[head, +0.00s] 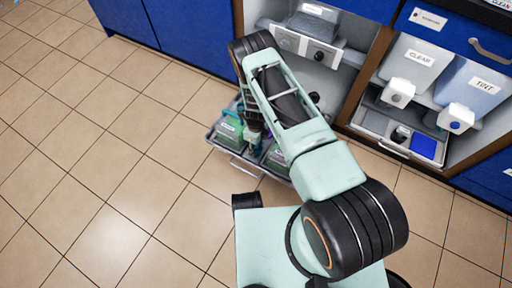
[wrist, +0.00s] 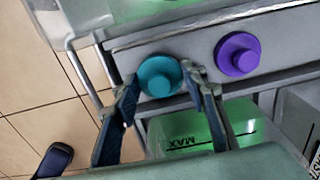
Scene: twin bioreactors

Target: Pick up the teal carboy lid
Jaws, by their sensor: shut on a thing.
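The teal carboy lid (wrist: 158,76) is a round disc with a raised knob, in the upper middle of the wrist view. It is at a grey ledge of the pulled-out tray (head: 236,161). My gripper (wrist: 160,78) has one finger on each side of the lid and is shut on it. I cannot tell whether the lid is lifted off the ledge. In the head view my gripper (head: 254,138) is low over the tray, and my arm hides much of it; the lid is not clear there.
A purple lid (wrist: 237,55) sits just right of the teal one. Green-filled carboys (head: 229,132) stand in the tray, one marked MAX (wrist: 205,130) close below my fingers. Tiled floor is free at left.

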